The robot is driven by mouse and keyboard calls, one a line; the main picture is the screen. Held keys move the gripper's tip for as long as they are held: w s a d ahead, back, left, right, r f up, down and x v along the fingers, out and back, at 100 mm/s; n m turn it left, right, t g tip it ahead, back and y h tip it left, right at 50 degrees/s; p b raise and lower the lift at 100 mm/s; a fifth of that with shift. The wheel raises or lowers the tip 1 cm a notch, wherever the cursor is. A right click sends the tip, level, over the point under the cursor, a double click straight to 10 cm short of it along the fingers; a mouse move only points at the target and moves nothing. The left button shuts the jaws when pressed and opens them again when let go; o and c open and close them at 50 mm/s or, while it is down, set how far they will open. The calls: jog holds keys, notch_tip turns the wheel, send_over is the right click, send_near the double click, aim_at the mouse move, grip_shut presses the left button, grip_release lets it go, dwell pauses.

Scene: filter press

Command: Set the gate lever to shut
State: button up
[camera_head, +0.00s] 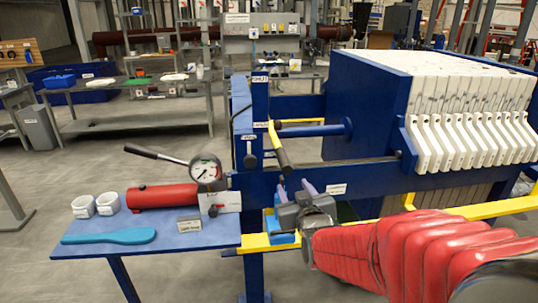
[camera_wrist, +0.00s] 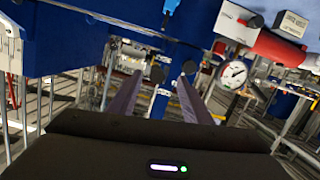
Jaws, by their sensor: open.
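A blue side table (camera_head: 180,243) at left holds a red cylinder (camera_head: 162,196), a gauge (camera_head: 206,170), a black pump handle (camera_head: 150,152), white rings and a blue scraper (camera_head: 108,236). A yellow rail (camera_head: 470,211) runs along the press. White plates stand at right.

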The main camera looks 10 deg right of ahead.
jog(key=shift+w+r+t, duration=0.1)
jog(key=shift+w+t, duration=1)
jog(key=shift+w, duration=0.25)
